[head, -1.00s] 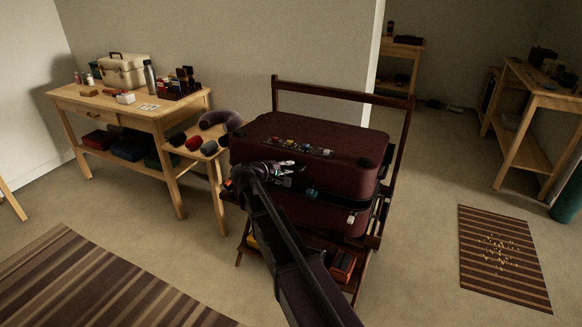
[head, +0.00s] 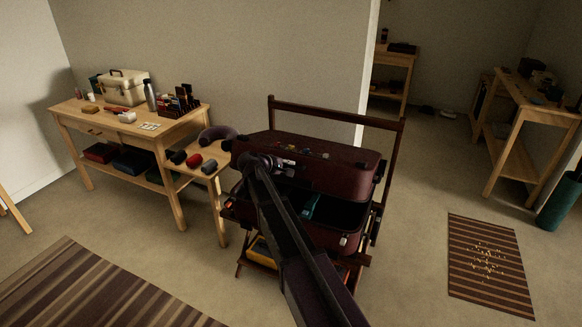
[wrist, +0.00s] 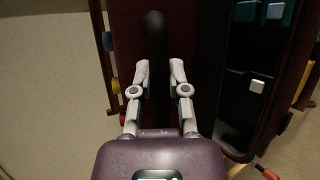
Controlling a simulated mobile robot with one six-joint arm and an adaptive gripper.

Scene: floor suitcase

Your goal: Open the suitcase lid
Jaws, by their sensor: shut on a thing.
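The dark red suitcase sits on a wooden rack, its lid (head: 335,172) raised part way above its base (head: 335,240). A dark gap shows between them, with a teal item (head: 311,206) inside. My gripper (head: 287,163) is at the lid's front. In the wrist view, my gripper (wrist: 161,75) has its fingers on both sides of a black handle (wrist: 155,35) on the lid (wrist: 190,40), and is shut on it. The open interior (wrist: 240,90) shows at the right. My arm hides part of the suitcase front in the head view.
The wooden rack (head: 335,119) has a rail behind the suitcase, near the wall. A wooden table (head: 120,127) with a beige case (head: 124,87) stands left. Striped rugs (head: 90,290) lie on the floor.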

